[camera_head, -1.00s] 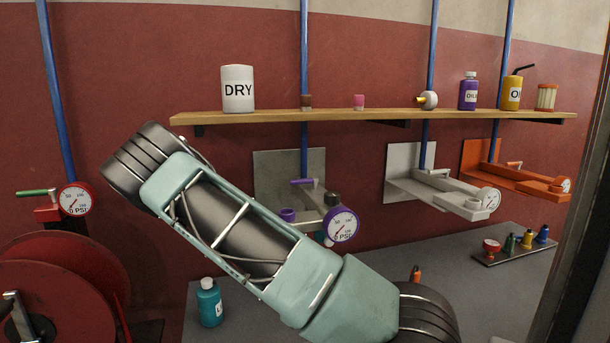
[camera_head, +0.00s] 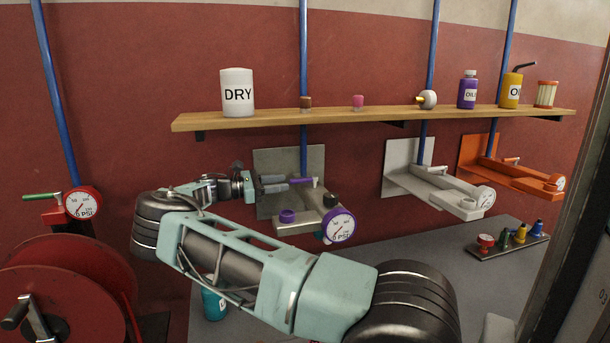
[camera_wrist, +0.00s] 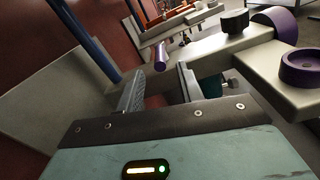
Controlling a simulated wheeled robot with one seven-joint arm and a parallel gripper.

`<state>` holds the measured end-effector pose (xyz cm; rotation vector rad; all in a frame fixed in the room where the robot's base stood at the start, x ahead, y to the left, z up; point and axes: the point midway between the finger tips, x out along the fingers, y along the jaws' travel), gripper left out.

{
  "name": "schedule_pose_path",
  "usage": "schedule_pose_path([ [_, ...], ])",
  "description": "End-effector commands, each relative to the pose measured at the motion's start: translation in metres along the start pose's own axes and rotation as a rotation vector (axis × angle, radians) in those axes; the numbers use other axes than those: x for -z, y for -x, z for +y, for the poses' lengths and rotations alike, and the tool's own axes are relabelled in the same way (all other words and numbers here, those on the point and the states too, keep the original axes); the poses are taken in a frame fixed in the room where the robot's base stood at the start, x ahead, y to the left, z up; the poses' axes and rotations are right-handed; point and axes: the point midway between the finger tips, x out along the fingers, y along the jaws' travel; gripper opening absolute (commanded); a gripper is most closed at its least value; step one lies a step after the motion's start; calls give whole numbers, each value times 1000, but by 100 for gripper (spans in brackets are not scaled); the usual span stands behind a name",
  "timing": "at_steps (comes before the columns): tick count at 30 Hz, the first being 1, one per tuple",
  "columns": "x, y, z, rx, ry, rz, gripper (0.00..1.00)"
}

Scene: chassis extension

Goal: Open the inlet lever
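The purple lever (camera_head: 301,180), which I take as the inlet lever, sits on the pipe inlet of the middle grey unit (camera_head: 295,227) with the purple-rimmed gauge (camera_head: 339,226). My gripper (camera_head: 284,184) is at the left end of this lever. In the wrist view my gripper (camera_wrist: 160,82) has its two fingers apart, with nothing clearly between them. The purple lever (camera_wrist: 160,55) shows just beyond the fingertips, pointing towards the gap. Whether a finger touches it, I cannot tell.
A purple cap ring (camera_wrist: 302,66) and a dark knob (camera_wrist: 235,20) stand on the grey unit. A wooden shelf (camera_head: 380,116) runs above. White (camera_head: 430,187) and orange (camera_head: 510,178) units are to the right. A red reel (camera_head: 70,285) stands left. A teal bottle (camera_head: 214,304) is below.

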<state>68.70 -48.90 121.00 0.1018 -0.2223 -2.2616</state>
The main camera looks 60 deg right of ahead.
Motion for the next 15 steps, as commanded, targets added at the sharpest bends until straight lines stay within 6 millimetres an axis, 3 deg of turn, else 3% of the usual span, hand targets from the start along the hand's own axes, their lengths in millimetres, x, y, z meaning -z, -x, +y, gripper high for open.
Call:
schedule_pose_path([
  [7,-4,-52,0,3,0,-3,37],
  [15,-2,-83,0,0,0,0,37],
])
